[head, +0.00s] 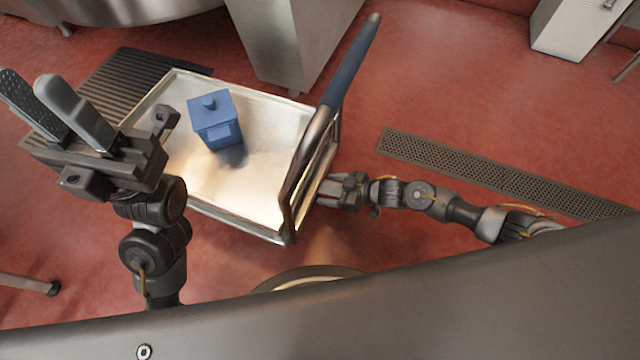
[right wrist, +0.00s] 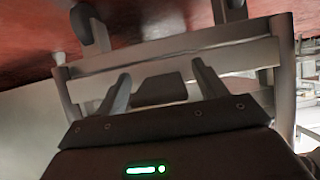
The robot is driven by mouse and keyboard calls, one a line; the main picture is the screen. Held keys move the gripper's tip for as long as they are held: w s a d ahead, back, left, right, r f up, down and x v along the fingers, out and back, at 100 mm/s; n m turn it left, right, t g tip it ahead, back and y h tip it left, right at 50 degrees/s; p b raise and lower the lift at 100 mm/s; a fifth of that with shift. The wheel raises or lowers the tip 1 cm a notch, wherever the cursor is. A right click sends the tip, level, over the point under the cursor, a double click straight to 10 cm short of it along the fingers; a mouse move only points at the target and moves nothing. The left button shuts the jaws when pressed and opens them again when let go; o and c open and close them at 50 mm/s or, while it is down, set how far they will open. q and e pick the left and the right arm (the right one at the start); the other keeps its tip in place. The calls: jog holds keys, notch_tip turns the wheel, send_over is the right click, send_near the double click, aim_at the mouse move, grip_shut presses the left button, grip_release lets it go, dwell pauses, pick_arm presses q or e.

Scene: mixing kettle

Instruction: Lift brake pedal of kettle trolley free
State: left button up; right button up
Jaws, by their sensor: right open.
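The kettle trolley (head: 185,185) stands on the red floor with a shiny flat deck and a blue-gripped push handle (head: 352,60) at its right end. My right gripper (head: 328,190) is low at that end, beside the handle's foot. In the right wrist view it is open (right wrist: 160,72), its two fingers apart. A dark block, which looks like the brake pedal (right wrist: 160,89), shows between the fingers in front of the trolley's metal frame bar (right wrist: 170,57). I see no contact on either side. My left gripper (head: 26,82) is raised at the left, its fingers apart and empty.
A blue lidded box (head: 213,120) sits on the deck. Trolley wheels (right wrist: 90,30) show beyond the frame bar. A floor drain grate (head: 490,172) lies to the right and another (head: 130,78) at upper left. A steel cabinet (head: 290,45) stands behind the trolley.

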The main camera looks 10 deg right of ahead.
jog(key=p+v, duration=0.5)
jog(key=v, duration=0.1)
jog(key=shift+s+d+r, duration=0.1)
jog(key=shift+d+r, duration=0.05)
jog(key=shift+r, duration=0.1)
jog(key=shift+s+d, duration=0.15)
jog(key=shift+d, duration=0.05)
jog(key=shift+s, duration=0.1)
